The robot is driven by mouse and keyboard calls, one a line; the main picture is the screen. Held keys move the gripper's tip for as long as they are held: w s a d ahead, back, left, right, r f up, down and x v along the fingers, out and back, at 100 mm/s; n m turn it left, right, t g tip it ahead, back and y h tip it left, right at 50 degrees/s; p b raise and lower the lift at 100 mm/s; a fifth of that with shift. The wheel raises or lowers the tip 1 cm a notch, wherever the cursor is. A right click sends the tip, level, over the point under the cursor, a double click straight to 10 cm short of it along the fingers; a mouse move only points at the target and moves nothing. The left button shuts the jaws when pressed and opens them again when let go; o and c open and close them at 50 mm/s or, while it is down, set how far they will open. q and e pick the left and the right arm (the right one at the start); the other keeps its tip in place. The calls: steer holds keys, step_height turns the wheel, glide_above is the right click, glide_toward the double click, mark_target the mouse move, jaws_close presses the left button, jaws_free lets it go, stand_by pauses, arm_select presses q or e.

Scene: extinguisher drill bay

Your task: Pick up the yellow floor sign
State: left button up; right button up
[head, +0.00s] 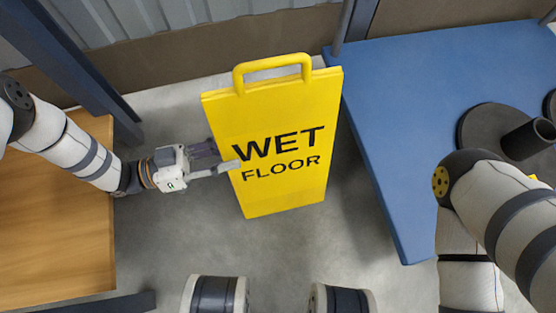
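The yellow floor sign (275,185) stands upright in the middle of the head view, with "WET FLOOR" in black on its face and a loop handle (272,63) on top. My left gripper (222,158) is at the sign's left edge, about halfway up. Its fingers are apart; the nearer fingertip overlaps the sign's face in the picture. Whether either finger touches the sign, I cannot tell. My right arm comes in at the right, but its gripper is not in view.
A wooden surface (60,235) lies at the left. A blue platform (400,110) is close to the sign's right, with a dark round base and tube (490,130) on it. A corrugated wall (150,15) is behind. Grey floor (340,245) is clear in front.

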mark_target(259, 149)
arm_select(q)
steer(key=x, duration=0.2)
steer(key=b+x, duration=0.1)
steer(key=x, duration=0.1)
steer(key=f+x, duration=0.1)
steer(key=x, duration=0.2)
jaws_close()
